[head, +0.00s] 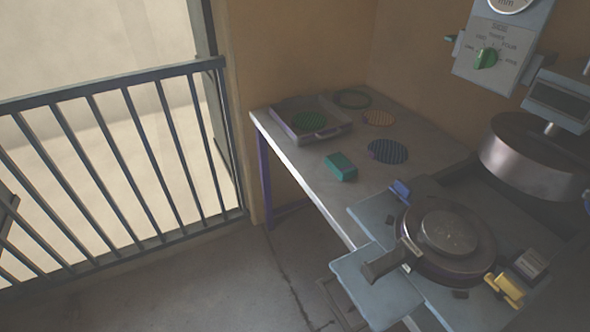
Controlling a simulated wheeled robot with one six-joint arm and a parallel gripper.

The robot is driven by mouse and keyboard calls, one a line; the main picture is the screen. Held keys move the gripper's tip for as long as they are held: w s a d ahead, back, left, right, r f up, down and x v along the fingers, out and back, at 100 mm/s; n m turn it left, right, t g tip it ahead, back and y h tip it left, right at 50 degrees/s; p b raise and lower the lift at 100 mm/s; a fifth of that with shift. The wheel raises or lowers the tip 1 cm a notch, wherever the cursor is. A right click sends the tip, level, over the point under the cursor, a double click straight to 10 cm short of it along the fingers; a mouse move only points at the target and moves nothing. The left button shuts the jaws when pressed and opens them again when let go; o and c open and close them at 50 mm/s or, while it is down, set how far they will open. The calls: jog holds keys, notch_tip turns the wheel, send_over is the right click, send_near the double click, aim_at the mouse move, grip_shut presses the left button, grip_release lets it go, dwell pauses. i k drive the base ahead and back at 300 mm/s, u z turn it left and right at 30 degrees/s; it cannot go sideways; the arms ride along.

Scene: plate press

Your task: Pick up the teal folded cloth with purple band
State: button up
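The teal folded cloth (341,167) lies on the grey table as a small block. It is near the table's left front edge, in front of the tray. A purple band on it cannot be made out at this size. Nothing covers the cloth. My gripper is not in view.
A shallow tray (283,125) with a green disc (309,119) stands behind the cloth. A dark striped disc (387,151), an orange disc (378,118) and a green ring (353,99) lie on the table (430,151). The press (537,165) and round mould (465,270) are right. A railing (120,242) stands left.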

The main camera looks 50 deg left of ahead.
aim_at(344, 168)
jog(key=u, duration=0.85)
jog(key=k, duration=1.1)
jog(key=u, duration=1.2)
jog(key=i, duration=1.15)
jog(key=z, duration=0.85)
